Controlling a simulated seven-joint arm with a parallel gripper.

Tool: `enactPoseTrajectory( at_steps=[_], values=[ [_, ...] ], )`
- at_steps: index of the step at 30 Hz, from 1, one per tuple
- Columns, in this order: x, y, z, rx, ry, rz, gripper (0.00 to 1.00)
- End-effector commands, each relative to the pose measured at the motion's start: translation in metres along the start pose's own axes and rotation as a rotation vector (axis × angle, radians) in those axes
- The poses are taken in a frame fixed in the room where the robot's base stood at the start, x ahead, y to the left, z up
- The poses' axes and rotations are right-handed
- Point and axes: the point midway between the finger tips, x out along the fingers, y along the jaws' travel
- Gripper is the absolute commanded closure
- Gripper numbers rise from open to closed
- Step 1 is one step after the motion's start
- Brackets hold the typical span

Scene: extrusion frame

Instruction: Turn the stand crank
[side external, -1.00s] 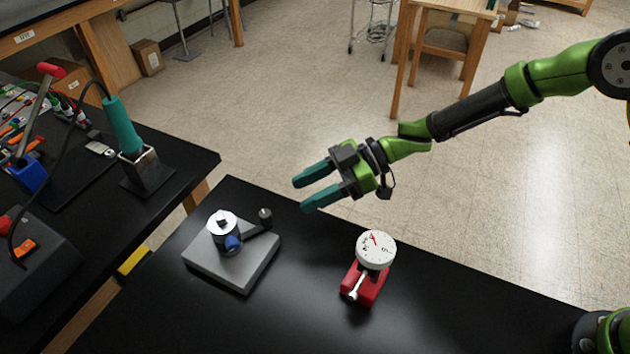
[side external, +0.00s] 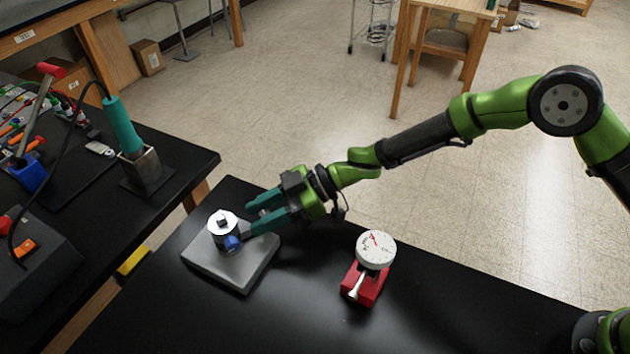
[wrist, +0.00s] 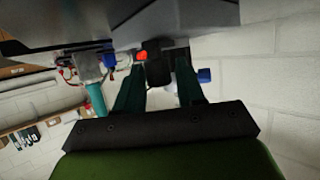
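The stand (side external: 228,268) has a grey square base, a round post with a pale disc on top and a blue knob (side external: 232,243) on its side. My gripper (side external: 251,220) is low at the stand's right side, its two teal fingers apart. The crank arm and its black handle are hidden behind the fingers in the side external view. In the wrist view, the dark crank handle (wrist: 158,72) shows between the two fingers (wrist: 158,88). I cannot tell whether either finger touches it. The stand's grey base (wrist: 150,28) fills the top of that view.
A white dial gauge (side external: 376,250) on a red base stands to the right on the black table (side external: 300,310). A second bench at left holds a teal soldering iron (side external: 122,128) in its holder and other tools. The table's front middle is clear.

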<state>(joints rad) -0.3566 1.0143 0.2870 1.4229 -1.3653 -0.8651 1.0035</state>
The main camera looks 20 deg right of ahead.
Motion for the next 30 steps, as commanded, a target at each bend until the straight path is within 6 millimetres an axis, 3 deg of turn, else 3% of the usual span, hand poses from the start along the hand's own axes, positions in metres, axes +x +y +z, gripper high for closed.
enactPoseTrajectory(
  at_steps=[1, 7, 17, 30],
  values=[
    [0.0, 0.0, 0.0, 0.0, 0.0, 0.0, 0.7],
    [0.0, 0.0, 0.0, 0.0, 0.0, 0.0, 1.0],
    [-0.001, -0.002, -0.001, 0.008, 0.005, 0.019, 1.0],
    [-0.002, -0.019, -0.004, 0.095, 0.013, 0.231, 1.0]
  ],
)
